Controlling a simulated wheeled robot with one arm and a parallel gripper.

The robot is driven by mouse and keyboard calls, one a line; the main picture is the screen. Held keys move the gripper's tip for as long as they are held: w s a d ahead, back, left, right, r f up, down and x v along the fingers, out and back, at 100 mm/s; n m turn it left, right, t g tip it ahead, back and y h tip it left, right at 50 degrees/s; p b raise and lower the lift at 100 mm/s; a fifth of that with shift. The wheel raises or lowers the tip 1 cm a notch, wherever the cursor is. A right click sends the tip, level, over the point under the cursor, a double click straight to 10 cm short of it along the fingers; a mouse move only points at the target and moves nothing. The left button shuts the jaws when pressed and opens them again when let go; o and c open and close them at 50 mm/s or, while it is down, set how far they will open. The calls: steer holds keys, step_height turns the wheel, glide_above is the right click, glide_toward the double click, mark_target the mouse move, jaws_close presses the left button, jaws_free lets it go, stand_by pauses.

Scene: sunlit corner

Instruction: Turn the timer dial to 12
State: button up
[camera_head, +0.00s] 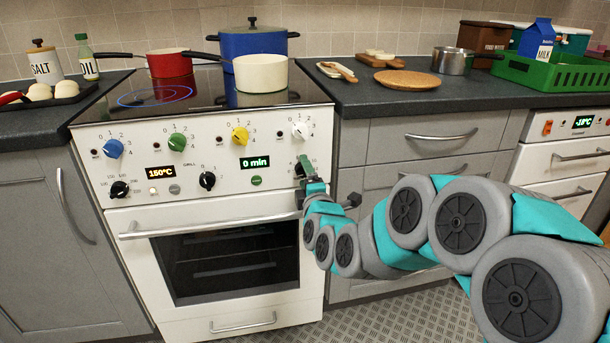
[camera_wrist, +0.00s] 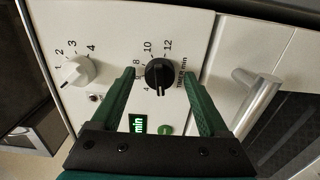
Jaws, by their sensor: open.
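The timer dial (camera_wrist: 160,73) is a round black knob on the white oven panel, with numbers up to 12 beside it in the wrist view. My gripper (camera_wrist: 160,77) is open, with one green finger on each side of the dial. I cannot tell whether the fingers touch it. A pale mark shows on the dial, but its exact setting is hard to read. In the head view, my gripper (camera_head: 305,167) covers most of the dial at the panel's right end. The timer display (camera_head: 255,163) reads 0 min.
The white knob (camera_head: 300,130) sits just above my gripper in the head view. The oven door handle (camera_head: 210,228) sticks out below the panel. A green button (camera_wrist: 166,130) is near the dial. A cream pot (camera_head: 261,74) and other pans stand on the stove above.

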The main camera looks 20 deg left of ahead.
jaws_close()
stand_by(0.6)
